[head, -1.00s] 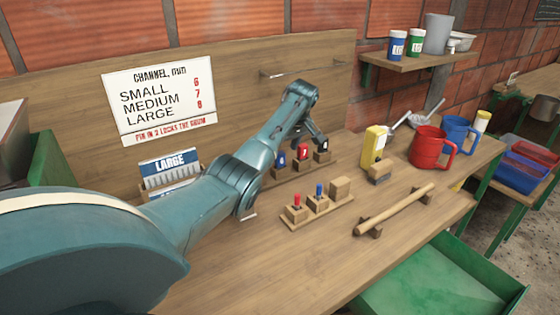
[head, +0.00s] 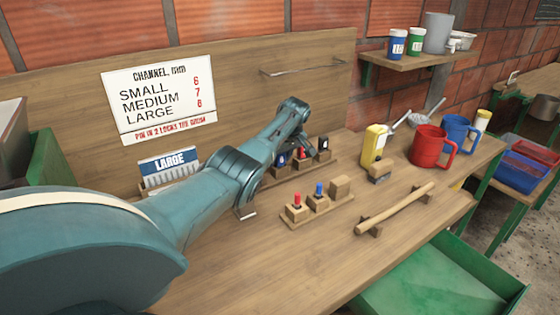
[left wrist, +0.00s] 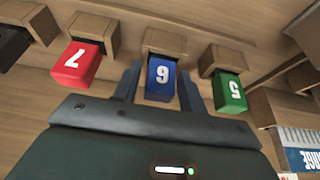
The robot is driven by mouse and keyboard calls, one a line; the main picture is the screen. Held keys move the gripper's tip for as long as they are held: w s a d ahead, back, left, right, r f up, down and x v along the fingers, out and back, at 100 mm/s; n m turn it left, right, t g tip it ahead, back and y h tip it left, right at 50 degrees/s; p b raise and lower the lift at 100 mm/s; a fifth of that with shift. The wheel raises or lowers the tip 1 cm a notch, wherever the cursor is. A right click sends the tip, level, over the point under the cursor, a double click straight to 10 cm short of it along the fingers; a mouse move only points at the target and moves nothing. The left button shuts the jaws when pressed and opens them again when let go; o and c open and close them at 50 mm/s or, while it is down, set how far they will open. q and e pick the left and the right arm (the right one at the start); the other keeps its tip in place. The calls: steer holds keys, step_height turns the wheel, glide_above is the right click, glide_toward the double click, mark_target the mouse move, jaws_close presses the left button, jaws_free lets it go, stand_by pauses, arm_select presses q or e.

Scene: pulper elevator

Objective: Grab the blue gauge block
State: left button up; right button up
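The blue gauge block (left wrist: 161,78), marked 6, sits in its wooden holder in the left wrist view. In the head view the blue block (head: 281,160) shows partly beside my forearm. My left gripper (left wrist: 159,71) is open, with one finger on each side of the blue block. Whether the fingers touch it I cannot tell. My right gripper is in neither view.
A black block (head: 323,144) stands at the rack's right end. In front is a wooden stand (head: 318,208) with red and blue pins. A yellow container (head: 375,142), a red mug (head: 428,146) and a wooden rod (head: 395,209) lie to the right.

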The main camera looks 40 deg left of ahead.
arm_select(q)
steer(key=c, duration=0.8)
